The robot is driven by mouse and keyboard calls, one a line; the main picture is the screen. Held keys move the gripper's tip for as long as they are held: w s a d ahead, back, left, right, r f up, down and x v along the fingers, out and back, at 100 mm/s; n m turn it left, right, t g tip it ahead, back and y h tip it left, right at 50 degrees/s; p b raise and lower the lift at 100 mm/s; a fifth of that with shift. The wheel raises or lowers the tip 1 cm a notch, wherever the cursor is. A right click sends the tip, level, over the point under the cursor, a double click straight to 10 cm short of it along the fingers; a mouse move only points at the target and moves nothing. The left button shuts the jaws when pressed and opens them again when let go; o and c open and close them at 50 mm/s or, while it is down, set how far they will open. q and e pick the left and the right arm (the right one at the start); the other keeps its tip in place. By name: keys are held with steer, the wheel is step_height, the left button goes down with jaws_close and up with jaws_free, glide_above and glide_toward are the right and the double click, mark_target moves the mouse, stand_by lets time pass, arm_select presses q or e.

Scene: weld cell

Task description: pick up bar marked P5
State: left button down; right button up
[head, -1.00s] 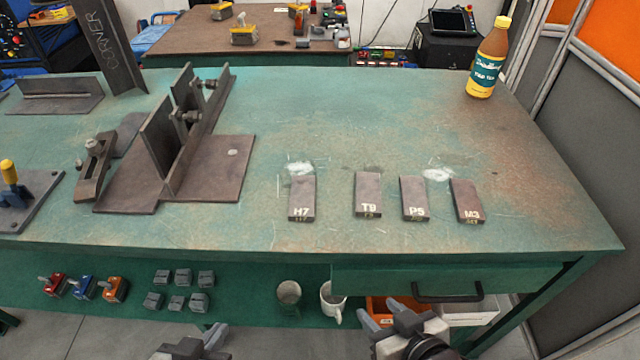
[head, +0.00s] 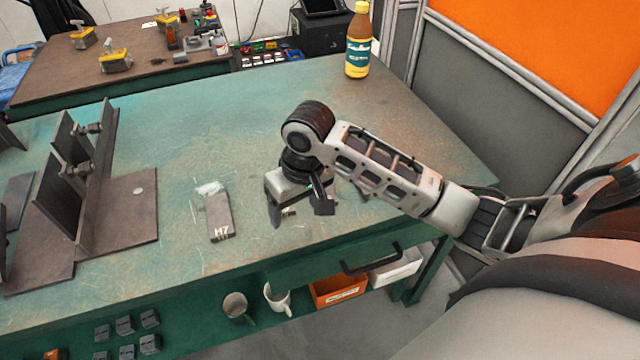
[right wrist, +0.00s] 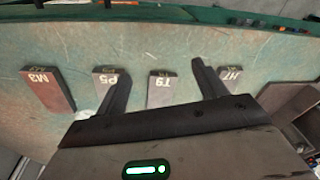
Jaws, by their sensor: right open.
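The bar marked P5 (right wrist: 105,88) lies flat on the green bench, a dark grey slab with white lettering that reads upside down in the right wrist view. My right gripper (right wrist: 160,70) is open and empty above the bars. In that view its fingers lie either side of the bar marked T9 (right wrist: 160,92), and the left finger overlaps P5's right edge. In the head view my right gripper (head: 298,208) and arm hide most of P5, T9 and M3. My left gripper is not in view.
The bar marked M3 (right wrist: 50,90) lies left of P5 in the right wrist view, and the bar marked H7 (head: 219,215) lies apart. A steel fixture (head: 85,190) stands on the bench's left part. A bottle (head: 358,42) stands at the back edge.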

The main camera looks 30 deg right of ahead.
steer(key=w+d+r+m+g+h, duration=0.1)
steer(key=w+d+r+m, duration=0.4)
steer(key=d+r, duration=0.55)
steer(key=shift+n, duration=0.4)
steer(key=f, duration=0.5)
steer(key=w+f, duration=0.1)
steer(key=f, duration=0.4)
steer(key=a+f, duration=0.1)
steer(key=f, duration=0.4)
steer(key=shift+w+f, duration=0.1)
steer(key=shift+w, duration=0.15)
steer(key=c, duration=1.4)
steer(key=shift+w, duration=0.1)
jaws_close()
steer(key=shift+r, duration=0.25)
